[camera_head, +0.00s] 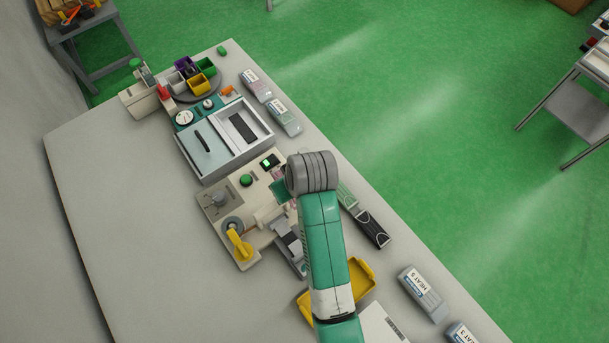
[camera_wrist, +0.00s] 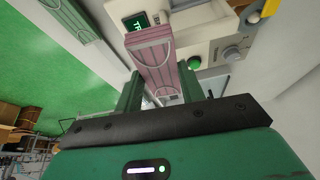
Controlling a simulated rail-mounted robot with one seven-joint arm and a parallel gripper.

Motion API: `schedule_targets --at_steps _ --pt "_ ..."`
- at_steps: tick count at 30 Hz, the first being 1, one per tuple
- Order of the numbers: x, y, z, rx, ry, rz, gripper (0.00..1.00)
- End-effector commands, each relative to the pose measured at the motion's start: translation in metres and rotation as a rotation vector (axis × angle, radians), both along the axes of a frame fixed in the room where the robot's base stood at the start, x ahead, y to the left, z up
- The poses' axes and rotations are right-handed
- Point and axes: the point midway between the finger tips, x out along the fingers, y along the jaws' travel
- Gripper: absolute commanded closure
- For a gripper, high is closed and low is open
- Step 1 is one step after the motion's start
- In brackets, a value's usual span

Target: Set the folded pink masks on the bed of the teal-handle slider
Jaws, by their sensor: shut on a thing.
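The folded pink masks (camera_wrist: 155,62) form a flat, ribbed block between my gripper's two green fingers (camera_wrist: 160,88) in the wrist view. My gripper is shut on them, and they stand out past the fingertips toward the cream machine (camera_wrist: 200,35). I cannot make out a teal-handled slider for certain; a grey slide-like part (camera_head: 290,246) lies beside my forearm, partly covered.
A green folded stack (camera_head: 346,196) lies in line with a black piece (camera_head: 372,229) near the table's right edge. A yellow tray (camera_head: 362,273) is partly under my arm. A yellow lever (camera_head: 238,244) stands on the cream machine. The table's left side is clear.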

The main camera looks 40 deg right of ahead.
Motion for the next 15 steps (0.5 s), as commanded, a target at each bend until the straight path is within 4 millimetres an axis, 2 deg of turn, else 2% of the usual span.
schedule_targets --at_steps 1,3,9,15 --pt "-0.006 0.008 0.016 0.002 0.008 0.009 0.82" --pt "-0.015 0.019 0.015 0.002 0.009 0.021 0.82" --pt "-0.051 0.050 -0.001 0.001 0.007 0.063 0.82" --pt "-0.073 0.063 -0.016 0.001 0.002 0.082 0.82"
